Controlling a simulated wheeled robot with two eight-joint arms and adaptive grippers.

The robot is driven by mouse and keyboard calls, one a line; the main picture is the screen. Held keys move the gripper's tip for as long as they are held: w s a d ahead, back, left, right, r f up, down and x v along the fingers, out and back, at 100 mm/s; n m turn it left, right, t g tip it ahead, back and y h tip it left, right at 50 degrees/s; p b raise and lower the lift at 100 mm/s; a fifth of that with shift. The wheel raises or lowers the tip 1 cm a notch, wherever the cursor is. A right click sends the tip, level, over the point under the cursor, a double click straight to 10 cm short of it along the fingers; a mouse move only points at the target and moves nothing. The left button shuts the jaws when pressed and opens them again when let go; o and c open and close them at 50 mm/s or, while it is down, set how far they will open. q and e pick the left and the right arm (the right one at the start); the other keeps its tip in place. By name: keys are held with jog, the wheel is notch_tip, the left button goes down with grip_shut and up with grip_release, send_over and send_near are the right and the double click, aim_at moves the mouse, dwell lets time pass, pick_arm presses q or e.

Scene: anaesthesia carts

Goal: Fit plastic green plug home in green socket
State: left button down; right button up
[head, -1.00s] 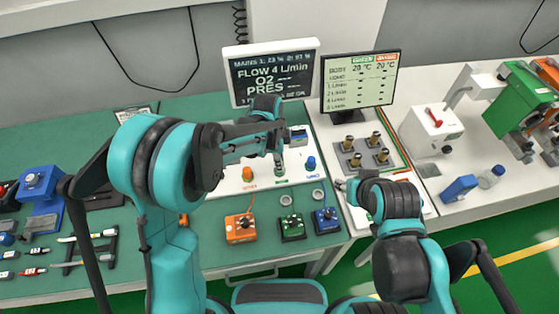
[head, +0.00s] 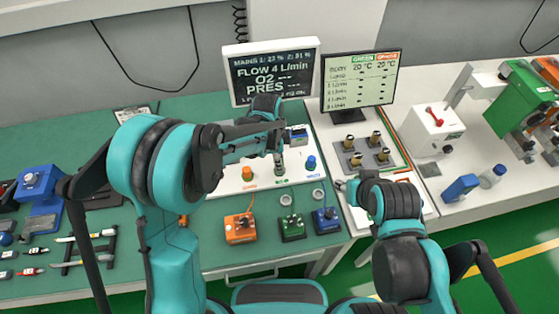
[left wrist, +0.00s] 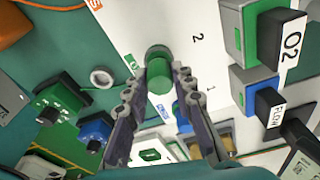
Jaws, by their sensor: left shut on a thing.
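My left gripper (head: 278,148) is over the white panel (head: 232,184) on the bench. In the left wrist view its two fingers (left wrist: 164,78) are closed on the green plug (left wrist: 160,72), a short green cylinder. The plug is at the green socket (left wrist: 156,51), whose darker round rim shows just behind it on the panel. The fingers and plug hide most of the socket, so I cannot tell how deep the plug sits. My right gripper (head: 343,185) is small and partly hidden by its arm, right of the panel. Whether it is open does not show.
An orange plug (head: 247,174) and a blue plug (head: 311,162) stand on the panel either side. Two monitors (head: 360,83) stand behind.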

pick_arm(q)
jog(key=shift+f+b, duration=0.6)
jog(key=shift+f, duration=0.2)
jog(key=c, duration=1.2)
grip_release()
jog(key=shift+r, duration=0.1)
jog(key=r, duration=0.4)
jog(key=a+r, duration=0.1)
jog(key=r, duration=0.6)
jog(key=shift+a+r, duration=0.25)
jog(key=shift+r, duration=0.15)
